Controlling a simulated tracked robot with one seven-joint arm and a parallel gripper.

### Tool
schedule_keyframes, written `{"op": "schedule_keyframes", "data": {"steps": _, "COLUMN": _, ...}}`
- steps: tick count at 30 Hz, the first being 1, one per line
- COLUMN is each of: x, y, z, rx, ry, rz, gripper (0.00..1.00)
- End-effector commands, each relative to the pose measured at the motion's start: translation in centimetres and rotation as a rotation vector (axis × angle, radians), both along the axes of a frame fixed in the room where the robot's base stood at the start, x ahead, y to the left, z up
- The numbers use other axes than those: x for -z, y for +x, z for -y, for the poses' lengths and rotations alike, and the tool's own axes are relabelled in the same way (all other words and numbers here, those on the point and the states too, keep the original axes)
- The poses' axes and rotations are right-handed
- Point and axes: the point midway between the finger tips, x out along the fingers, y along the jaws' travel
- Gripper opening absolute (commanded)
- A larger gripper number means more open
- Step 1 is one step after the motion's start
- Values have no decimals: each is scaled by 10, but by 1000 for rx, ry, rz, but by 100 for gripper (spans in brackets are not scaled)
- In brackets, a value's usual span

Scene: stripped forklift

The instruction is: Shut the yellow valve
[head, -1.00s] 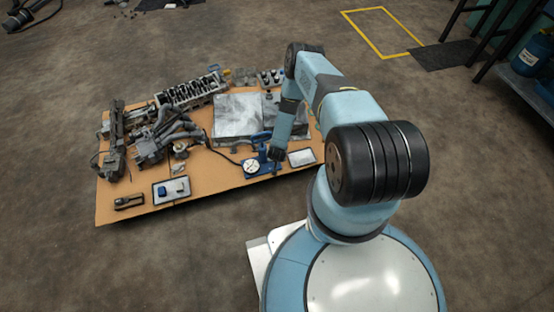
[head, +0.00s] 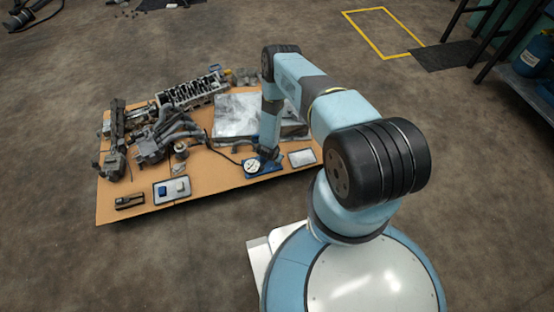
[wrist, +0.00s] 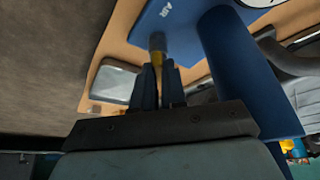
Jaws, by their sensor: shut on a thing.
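The yellow valve (wrist: 158,43) shows in the wrist view as a small yellow piece at the edge of a blue plate (wrist: 185,22) marked AIR. My gripper (wrist: 159,72) has its two dark fingers around the valve's yellow part and is shut on it. Most of the valve is hidden between the fingers. In the head view my gripper (head: 268,155) is down at the blue plate (head: 262,168), beside a round white gauge (head: 252,166). The valve is too small and covered to tell there.
A thick blue cylinder (wrist: 245,75) stands close right of my fingers in the wrist view. A shallow grey tray (head: 301,158) lies right of the plate. Metal sheets (head: 240,118) and engine parts (head: 165,135) crowd the board behind. The board's front (head: 225,182) is mostly bare.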

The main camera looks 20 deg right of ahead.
Motion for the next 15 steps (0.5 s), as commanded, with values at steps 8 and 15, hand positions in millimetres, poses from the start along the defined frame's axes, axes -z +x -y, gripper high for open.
{"op": "schedule_keyframes", "data": {"steps": 8, "x": 1, "y": 0, "z": 0, "rx": 3, "ry": 0, "rz": 0, "gripper": 0}}
{"op": "schedule_keyframes", "data": {"steps": 15, "x": 1, "y": 0, "z": 0, "rx": 2, "ry": 0, "rz": 0, "gripper": 25}}
